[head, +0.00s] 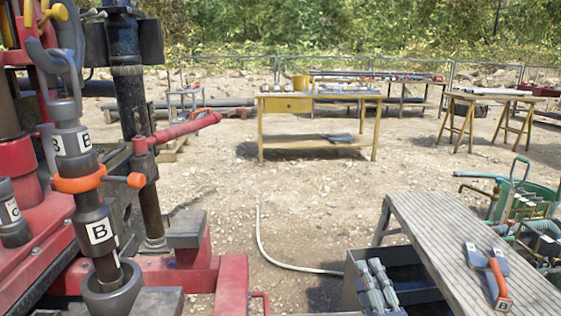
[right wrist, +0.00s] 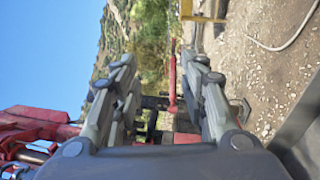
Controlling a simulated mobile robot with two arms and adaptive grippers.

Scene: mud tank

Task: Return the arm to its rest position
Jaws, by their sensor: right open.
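My right gripper (head: 373,265) shows low in the head view, its grey fingers pointing away from me, just left of the wooden bench. In the right wrist view, the same gripper (right wrist: 164,72) has its two fingers spread apart with nothing between them. The wrist picture is turned on its side, with sky at left and gravel at right. The red rig (right wrist: 30,122) and a red bar (right wrist: 172,85) show beyond the fingers, apart from them. My left gripper is not in view.
The red rig (head: 240,285) with a B-labelled tool (head: 97,232) stands at left. A grey bench (head: 440,235) at right bears an orange-handled tool (head: 497,277). A dark box (head: 408,271) is beside the gripper. Open gravel and a white hose (head: 262,240) lie ahead; a yellow table (head: 300,146) stands farther back.

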